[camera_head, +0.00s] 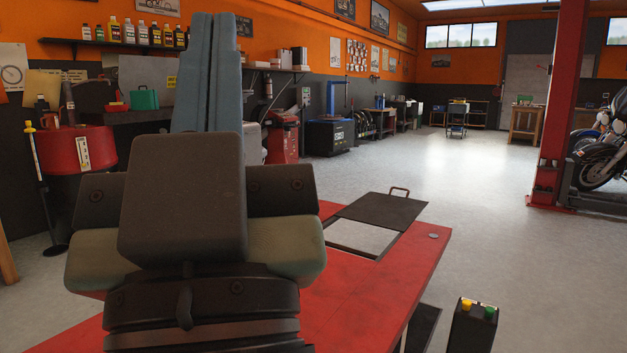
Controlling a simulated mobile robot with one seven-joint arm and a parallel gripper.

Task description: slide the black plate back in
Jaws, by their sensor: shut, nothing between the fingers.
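The black plate (385,211) lies flat at the far end of the red lift table (365,290). The plate's far part appears to stick out past the table's far edge. On the near side of the plate, a rectangular opening (354,239) in the table top shows the pale floor through it. My gripper (213,25) points up and away in the left half of the view, with its long blue fingers together and empty. It is apart from the plate, to its left. My arm hides the left part of the table.
A black control box (474,325) with yellow and green buttons stands right of the table. A red post (557,110) and a motorcycle (600,160) are at the right. A red drum (70,160) stands at the left.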

